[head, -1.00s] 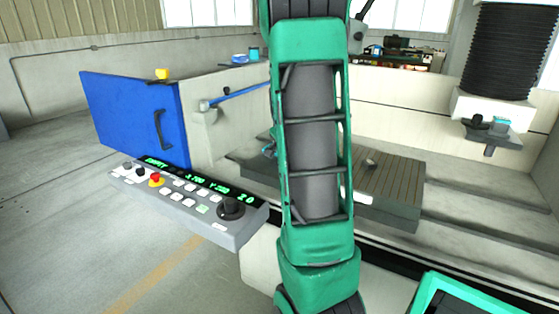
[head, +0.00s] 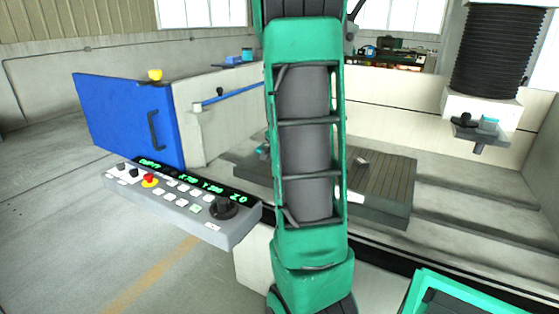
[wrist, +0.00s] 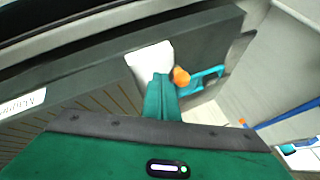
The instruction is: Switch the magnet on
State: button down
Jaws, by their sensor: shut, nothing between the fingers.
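The magnet is a flat, dark, striped chuck (head: 385,190) on the machine bed, partly hidden behind my arm in the head view. In the wrist view its dark side face (wrist: 100,75) carries a label (wrist: 22,102) of which only part is readable. A white patch (wrist: 148,56) is on that face, with an orange knob (wrist: 181,76) and a blue bracket-like piece (wrist: 208,79) beside it. My gripper (wrist: 161,80) is shut and empty, its green fingers in front of the white patch and just left of the orange knob. I cannot tell whether they touch.
A grey control panel (head: 215,228) with buttons and a dial juts out at the left front. A blue door (head: 125,120) stands open behind it. A blue rod (head: 232,95) runs near the tank wall. A black bellows column (head: 490,50) hangs at the right.

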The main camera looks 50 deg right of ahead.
jog(key=v, duration=1)
jog(key=shift+s+a, duration=0.25)
jog(key=shift+s, duration=0.05)
jog(key=s+a+f+n+g+y, duration=0.2)
jog(key=s+a+n, duration=0.5)
jog(key=a, duration=0.6)
jog(key=s+a+f+n+g+y, duration=0.2)
jog(key=s+a+n+y, duration=0.2)
jog(key=a, duration=0.9)
jog(key=s+n, duration=0.3)
jog(key=s, duration=0.2)
jog(key=shift+s+f, duration=0.25)
jog(key=shift+f, duration=0.1)
jog(key=shift+w+f, duration=0.25)
jog(key=shift+w, duration=0.4)
